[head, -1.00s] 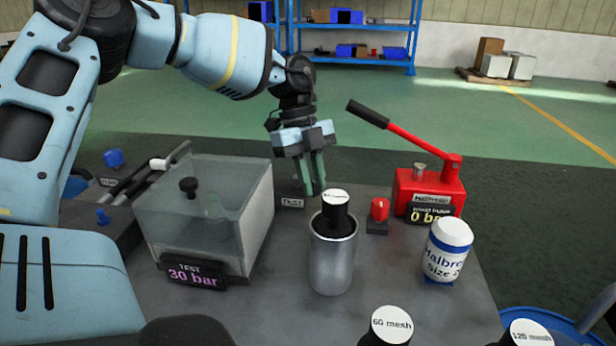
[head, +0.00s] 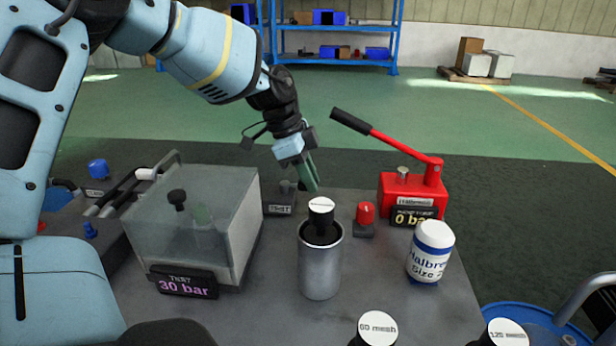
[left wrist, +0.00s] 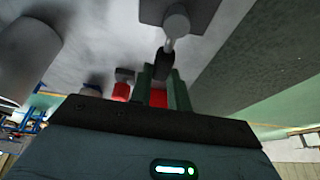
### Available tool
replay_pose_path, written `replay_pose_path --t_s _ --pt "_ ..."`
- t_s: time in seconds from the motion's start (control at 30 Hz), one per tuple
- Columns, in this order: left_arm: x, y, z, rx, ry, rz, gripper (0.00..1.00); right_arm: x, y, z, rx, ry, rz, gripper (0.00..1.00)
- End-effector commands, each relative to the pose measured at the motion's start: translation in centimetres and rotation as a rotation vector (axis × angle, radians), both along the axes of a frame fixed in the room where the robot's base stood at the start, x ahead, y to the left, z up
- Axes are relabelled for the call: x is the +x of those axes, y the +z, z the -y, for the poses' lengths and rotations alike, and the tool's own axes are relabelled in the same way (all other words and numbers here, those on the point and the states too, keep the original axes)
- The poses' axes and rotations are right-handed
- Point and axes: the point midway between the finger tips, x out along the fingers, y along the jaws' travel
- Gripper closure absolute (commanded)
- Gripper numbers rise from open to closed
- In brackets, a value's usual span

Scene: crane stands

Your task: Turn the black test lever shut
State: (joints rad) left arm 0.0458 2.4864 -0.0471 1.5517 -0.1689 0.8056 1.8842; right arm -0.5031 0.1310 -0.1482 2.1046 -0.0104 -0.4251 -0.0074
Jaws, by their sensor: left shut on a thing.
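The test valve block (head: 279,198) with its TEST label stands at the back of the bench, between the clear tank and the metal cylinder. My left gripper (head: 312,186) is just right of it, tilted, fingers pointing down. In the left wrist view the black test lever (left wrist: 163,66) lies between the green fingers of my left gripper (left wrist: 163,88), which are shut on it. The lever joins a grey pivot (left wrist: 177,22) on the dark block. In the head view the fingers largely hide the lever. My right gripper is out of view.
The clear tank (head: 190,215) has a 30 bar display (head: 183,283). The metal cylinder (head: 320,268), red knob (head: 365,215) and red hand pump (head: 410,192), reading 0 bar, stand close to the right. A white bottle (head: 430,255) is in front of the pump.

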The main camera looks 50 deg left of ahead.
Motion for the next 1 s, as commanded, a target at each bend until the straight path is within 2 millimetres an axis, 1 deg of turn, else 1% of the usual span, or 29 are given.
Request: replay_pose_path --t_s 0.23,0.67,0.7,0.8,0.83,1.0 --pt "0.26 0.07 -0.19 0.002 0.05 0.002 1.0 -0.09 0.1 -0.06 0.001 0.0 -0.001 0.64" --pt "0.3 0.06 -0.24 0.0 0.059 0.002 1.0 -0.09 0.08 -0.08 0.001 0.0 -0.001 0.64" --pt "0.31 0.06 -0.24 0.0 0.059 0.002 0.77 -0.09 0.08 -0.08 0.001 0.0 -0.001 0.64" --pt "0.29 0.05 -0.23 0.0 0.058 0.002 0.64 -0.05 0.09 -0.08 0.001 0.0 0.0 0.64" --pt "0.28 0.04 -0.23 0.0 0.057 0.002 0.6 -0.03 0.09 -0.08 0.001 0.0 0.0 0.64" --pt "0.26 0.02 -0.21 0.0 0.056 0.001 0.6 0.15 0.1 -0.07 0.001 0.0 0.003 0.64"
